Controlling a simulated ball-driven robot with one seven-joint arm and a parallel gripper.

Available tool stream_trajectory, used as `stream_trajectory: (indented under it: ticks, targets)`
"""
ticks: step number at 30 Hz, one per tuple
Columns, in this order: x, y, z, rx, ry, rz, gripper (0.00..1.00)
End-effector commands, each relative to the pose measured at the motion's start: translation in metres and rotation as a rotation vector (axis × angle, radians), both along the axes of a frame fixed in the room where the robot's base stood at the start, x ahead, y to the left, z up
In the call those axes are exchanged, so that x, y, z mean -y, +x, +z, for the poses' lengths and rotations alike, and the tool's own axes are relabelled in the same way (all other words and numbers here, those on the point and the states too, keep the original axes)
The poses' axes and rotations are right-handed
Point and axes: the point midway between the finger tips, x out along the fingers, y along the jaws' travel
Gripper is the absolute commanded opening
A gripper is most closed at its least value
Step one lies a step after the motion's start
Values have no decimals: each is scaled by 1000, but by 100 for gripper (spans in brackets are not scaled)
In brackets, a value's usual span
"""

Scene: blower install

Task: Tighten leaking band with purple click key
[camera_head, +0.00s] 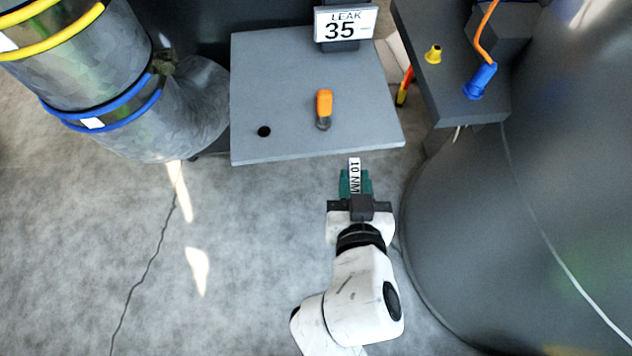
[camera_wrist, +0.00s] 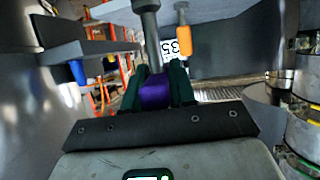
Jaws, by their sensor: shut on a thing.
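My gripper (camera_head: 356,184) is shut on the purple click key, below the front edge of the grey shelf in the head view. A white "10 NM" label on the key (camera_head: 354,170) shows there between the green fingers. In the wrist view, the purple handle (camera_wrist: 156,93) sits between the fingers, with a grey shaft rising from it. A blue band (camera_head: 110,118) and a yellow band (camera_head: 55,40) wrap the metal duct at the left, apart from my gripper. The frames do not show which band leaks.
The grey shelf (camera_head: 285,70) carries an orange-handled tool (camera_head: 324,108), a round hole, and a sign reading "LEAK 35" (camera_head: 345,24). A second shelf (camera_head: 450,95) at the right holds yellow and blue fittings. A large dark tank stands right of my gripper. Floor at left is clear.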

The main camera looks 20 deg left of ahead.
Motion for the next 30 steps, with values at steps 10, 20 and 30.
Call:
stream_trajectory:
  ticks: [10,20,30]
  targets:
    - [85,51,-60,-1,-2,-111,0]
    - [176,71,-110,-1,-2,-223,0]
    - [268,66,-149,-1,-1,-342,0]
